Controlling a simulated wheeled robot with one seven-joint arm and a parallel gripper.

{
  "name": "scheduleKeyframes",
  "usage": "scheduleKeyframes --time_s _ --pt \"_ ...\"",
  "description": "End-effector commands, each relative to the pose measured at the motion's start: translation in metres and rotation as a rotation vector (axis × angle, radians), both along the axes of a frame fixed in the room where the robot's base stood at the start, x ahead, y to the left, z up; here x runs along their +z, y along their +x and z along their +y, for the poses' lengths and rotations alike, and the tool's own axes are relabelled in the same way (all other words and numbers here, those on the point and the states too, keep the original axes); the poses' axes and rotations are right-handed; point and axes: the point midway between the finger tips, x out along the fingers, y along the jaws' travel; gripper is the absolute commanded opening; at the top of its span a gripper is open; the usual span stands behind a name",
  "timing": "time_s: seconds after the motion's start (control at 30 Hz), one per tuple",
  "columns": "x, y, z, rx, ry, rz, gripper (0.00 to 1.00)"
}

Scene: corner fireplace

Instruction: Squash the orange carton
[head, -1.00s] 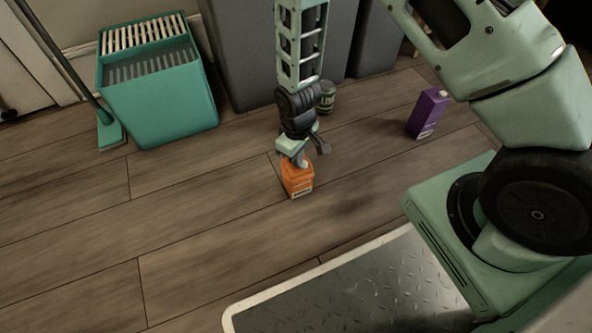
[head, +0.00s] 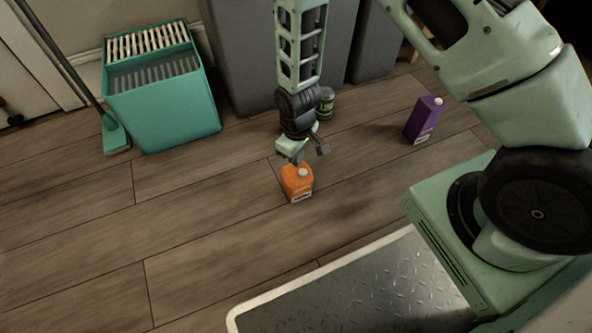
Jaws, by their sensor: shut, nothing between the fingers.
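The orange carton (head: 297,186) stands on the wooden floor near the middle of the head view, with its pale cap on top. It looks low and squat beside the taller purple carton. My gripper (head: 297,161) points down just above and behind the carton's top. Its fingers are together with nothing between them. I cannot tell whether the fingertips touch the carton's top.
A purple carton (head: 423,121) stands upright to the right. A green can (head: 325,104) is behind my gripper. The floor left and front of the carton is clear.

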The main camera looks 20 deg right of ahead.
Motion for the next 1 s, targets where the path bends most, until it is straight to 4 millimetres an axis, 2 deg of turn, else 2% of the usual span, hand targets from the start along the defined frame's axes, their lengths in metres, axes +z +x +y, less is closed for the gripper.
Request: scheduleKeyframes --time_s 0.03,0.6,1.0 --pt "0.01 0.0 0.0 0.0 0.0 0.0 0.0" --pt "0.063 0.0 0.0 -0.001 0.0 0.0 0.0" --pt "0.063 0.0 0.0 0.0 0.0 0.0 0.0"
